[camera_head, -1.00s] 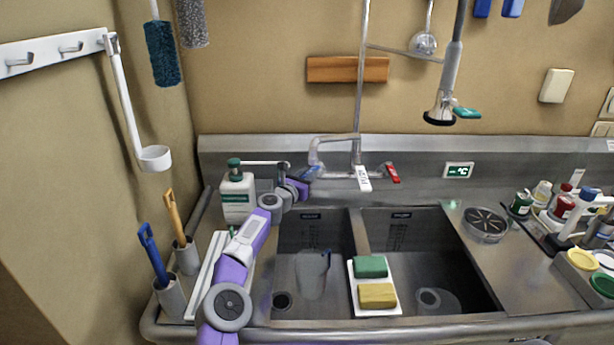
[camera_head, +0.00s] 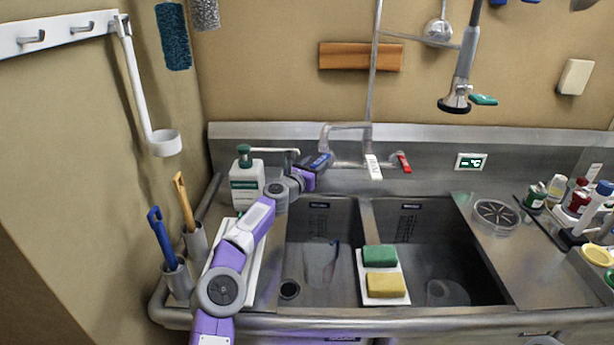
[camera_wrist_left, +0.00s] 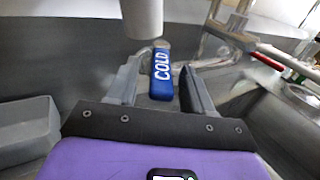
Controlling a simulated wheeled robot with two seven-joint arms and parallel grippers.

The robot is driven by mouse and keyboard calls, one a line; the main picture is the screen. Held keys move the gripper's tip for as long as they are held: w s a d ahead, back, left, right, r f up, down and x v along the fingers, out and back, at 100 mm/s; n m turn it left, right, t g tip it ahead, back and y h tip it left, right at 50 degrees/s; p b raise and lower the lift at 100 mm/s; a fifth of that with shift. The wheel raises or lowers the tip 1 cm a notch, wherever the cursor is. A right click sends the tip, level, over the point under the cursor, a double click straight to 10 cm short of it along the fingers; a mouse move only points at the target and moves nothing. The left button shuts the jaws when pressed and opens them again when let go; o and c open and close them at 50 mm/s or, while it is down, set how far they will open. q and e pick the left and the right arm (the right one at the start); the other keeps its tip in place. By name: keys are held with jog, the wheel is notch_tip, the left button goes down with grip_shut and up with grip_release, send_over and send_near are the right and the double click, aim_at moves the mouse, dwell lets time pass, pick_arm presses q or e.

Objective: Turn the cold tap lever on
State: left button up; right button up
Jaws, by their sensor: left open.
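The cold tap lever (camera_head: 320,160) is blue, on the left of the wall tap. In the left wrist view the lever (camera_wrist_left: 162,76) shows the word COLD and lies between the two grey fingers. My left gripper (camera_wrist_left: 158,84) is open around it, with a visible gap at the right finger; contact on the left is unclear. In the head view my left gripper (camera_head: 314,171) is at the lever, its fingers small and partly hidden. The red lever (camera_head: 404,162) is on the right of the tap. My right gripper is not in view.
A soap bottle (camera_head: 246,186) stands left of my left wrist. A white tray (camera_head: 383,299) with green and yellow sponges sits on the divider between the sink basins. A pale cylinder (camera_wrist_left: 142,16) hangs close above the lever in the wrist view.

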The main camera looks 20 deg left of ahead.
pick_arm(q)
jog(key=shift+b+v, duration=0.55)
jog(key=shift+v, duration=0.2)
jog(key=b+v, duration=0.2)
jog(key=v, duration=0.3)
jog(key=shift+d, duration=0.15)
jog(key=shift+c, duration=0.5)
